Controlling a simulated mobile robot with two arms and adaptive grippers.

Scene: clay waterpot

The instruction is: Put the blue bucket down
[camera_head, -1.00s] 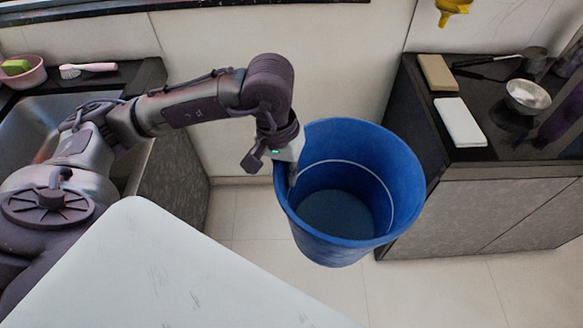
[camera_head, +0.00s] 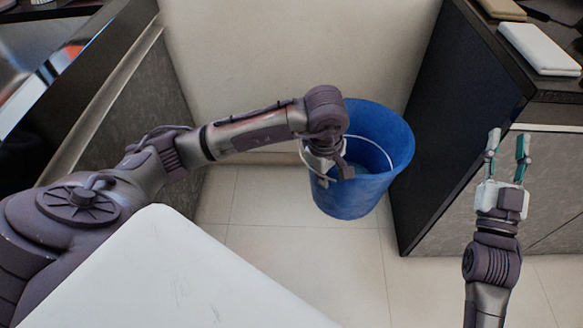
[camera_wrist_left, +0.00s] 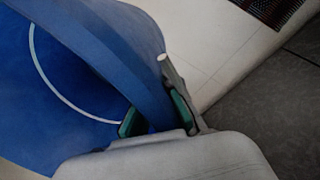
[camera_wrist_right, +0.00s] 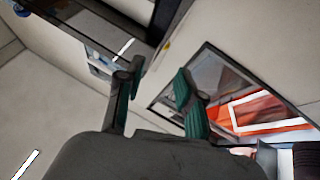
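The blue bucket (camera_head: 362,192) is upright in the head view, in the gap between the two counters, over the pale tiled floor. I cannot tell for sure whether its base touches the floor. My left gripper (camera_head: 325,165) is at the bucket's left rim, partly hidden by my own wrist. In the left wrist view its two fingers (camera_wrist_left: 155,115) are on either side of the blue bucket wall (camera_wrist_left: 105,55), shut on it. My right gripper (camera_head: 508,152) is raised at the right, apart from the bucket, with its fingers spread and empty. The right wrist view also shows the open fingers (camera_wrist_right: 158,100).
A dark counter (camera_head: 455,75) with a white block (camera_head: 538,48) on it stands right of the bucket. Another counter (camera_head: 110,110) with a sink is at the left. A white surface (camera_head: 170,275) fills the lower left. Floor (camera_head: 300,255) in front of the bucket is clear.

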